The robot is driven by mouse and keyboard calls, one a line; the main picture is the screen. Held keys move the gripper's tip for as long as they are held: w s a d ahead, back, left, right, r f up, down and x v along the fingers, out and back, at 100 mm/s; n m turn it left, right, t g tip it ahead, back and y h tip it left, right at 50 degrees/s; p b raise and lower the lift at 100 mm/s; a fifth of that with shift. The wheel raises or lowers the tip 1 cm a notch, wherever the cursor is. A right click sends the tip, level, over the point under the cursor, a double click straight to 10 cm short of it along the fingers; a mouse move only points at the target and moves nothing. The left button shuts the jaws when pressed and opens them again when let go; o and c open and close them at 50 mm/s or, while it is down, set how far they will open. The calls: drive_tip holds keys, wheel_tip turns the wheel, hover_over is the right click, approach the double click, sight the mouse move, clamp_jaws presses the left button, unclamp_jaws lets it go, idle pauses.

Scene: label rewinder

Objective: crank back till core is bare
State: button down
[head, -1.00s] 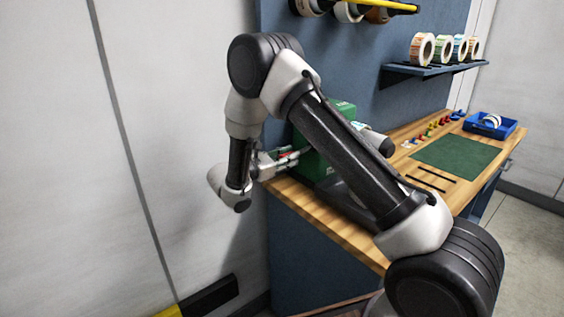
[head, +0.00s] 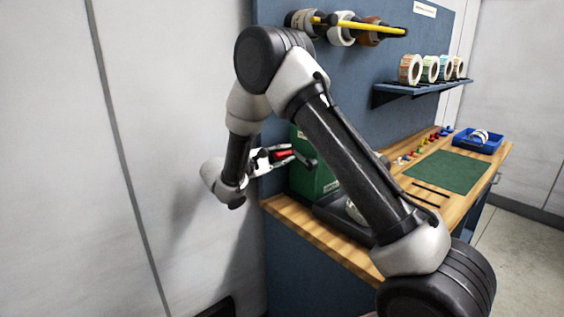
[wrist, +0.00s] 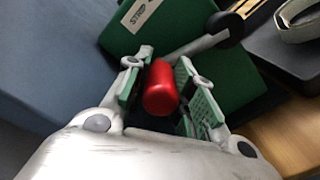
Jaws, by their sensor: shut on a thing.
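My gripper (head: 284,156) is shut on the red crank handle (wrist: 161,88), one finger on each side of it. The red handle also shows between the fingers in the head view (head: 283,153). A grey crank bar (wrist: 197,46) runs from the handle to a black hub (wrist: 225,29) at the side of the green rewinder box (wrist: 235,82). The green box stands at the near left end of the bench in the head view (head: 309,184), partly behind my arm. A pale ring-shaped roll (wrist: 300,18) is cut off at the wrist view's edge. How much label is on the core cannot be told.
The wooden bench (head: 330,238) holds a green mat (head: 450,171), small coloured pieces and a blue bin (head: 478,141). Rolls hang on a yellow rod (head: 375,29) above. More rolls stand on a blue shelf (head: 420,88). A wall is close on the left.

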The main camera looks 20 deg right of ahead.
sight(285, 154)
drive_tip(key=r+m, duration=0.1)
drive_tip(key=s+r+m, duration=0.1)
drive_tip(key=m, duration=0.1)
drive_tip(key=r+m, duration=0.1)
drive_tip(key=shift+s+d+r+m, duration=0.2)
drive_tip(key=shift+d+m, duration=0.05)
drive_tip(key=shift+m, duration=0.05)
drive_tip(key=s+d+r+m, duration=0.2)
drive_tip(key=s+m, duration=0.4)
drive_tip(key=m, duration=0.3)
drive_tip(key=shift+d+r+m, duration=0.25)
drive_tip(key=shift+r+m, duration=0.15)
drive_tip(key=shift+r, duration=0.1)
drive_tip(key=c, duration=1.2)
unclamp_jaws()
drive_tip(key=shift+o, duration=0.2)
drive_tip(key=shift+s+f, duration=0.1)
